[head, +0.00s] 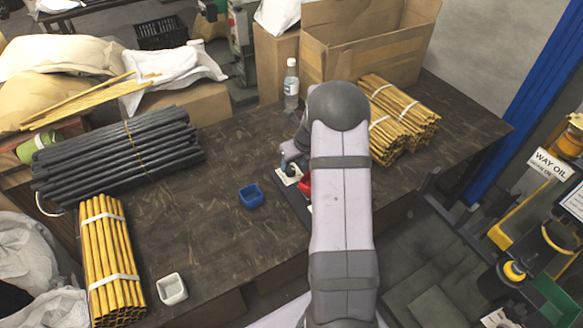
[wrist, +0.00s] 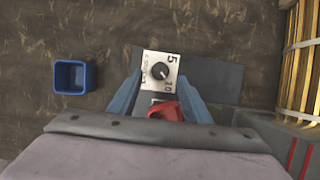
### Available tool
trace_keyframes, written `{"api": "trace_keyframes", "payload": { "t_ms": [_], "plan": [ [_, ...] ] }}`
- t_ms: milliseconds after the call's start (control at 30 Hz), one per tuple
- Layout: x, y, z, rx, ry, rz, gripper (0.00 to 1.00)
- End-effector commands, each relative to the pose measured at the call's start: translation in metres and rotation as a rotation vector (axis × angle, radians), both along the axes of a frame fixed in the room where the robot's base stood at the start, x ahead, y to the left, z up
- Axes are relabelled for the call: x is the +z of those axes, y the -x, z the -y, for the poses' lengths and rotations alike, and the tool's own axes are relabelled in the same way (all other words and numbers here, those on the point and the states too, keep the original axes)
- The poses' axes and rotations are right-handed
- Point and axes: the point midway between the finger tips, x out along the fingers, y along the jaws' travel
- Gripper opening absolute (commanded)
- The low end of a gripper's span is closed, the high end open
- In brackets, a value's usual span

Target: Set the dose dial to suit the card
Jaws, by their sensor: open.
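The dose dial is a dark round knob (wrist: 160,71) with a pale pointer mark, on a white plate (wrist: 148,58) printed with a large 5, a 20 and small lettering too blurred to read. In the head view the dial plate (head: 281,180) shows just left of my arm. My gripper (wrist: 160,80) is open, its two blue-grey fingers on either side of the plate's near part, with nothing held between them. Whether they touch the plate I cannot tell. I cannot make out a card in either view.
A red part (wrist: 167,111) lies between the fingers, nearer my wrist. A blue cup (head: 251,196) and a white cup (head: 172,290) stand to the left. Bundled yellow rods (head: 405,115) lie right of my arm, and a clear bottle (head: 291,85) stands behind. Bare table surrounds the blue cup.

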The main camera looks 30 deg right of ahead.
Motion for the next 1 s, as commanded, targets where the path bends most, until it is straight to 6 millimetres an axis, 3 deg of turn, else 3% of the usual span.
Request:
{"api": "trace_keyframes", "payload": {
  "t_ms": [200, 400, 767, 933, 1000],
  "plan": [
    [-0.026, -0.011, 0.0, 0.002, 0.0, -0.001, 0.44],
    [-0.041, -0.017, 0.0, 0.0, -0.001, -0.001, 0.44],
    [-0.044, -0.019, 0.0, 0.001, 0.0, 0.001, 0.44],
    [-0.044, -0.019, 0.0, 0.001, 0.0, 0.001, 0.09],
    [-0.044, -0.018, 0.0, 0.001, 0.0, 0.001, 0.03]
  ]
}}
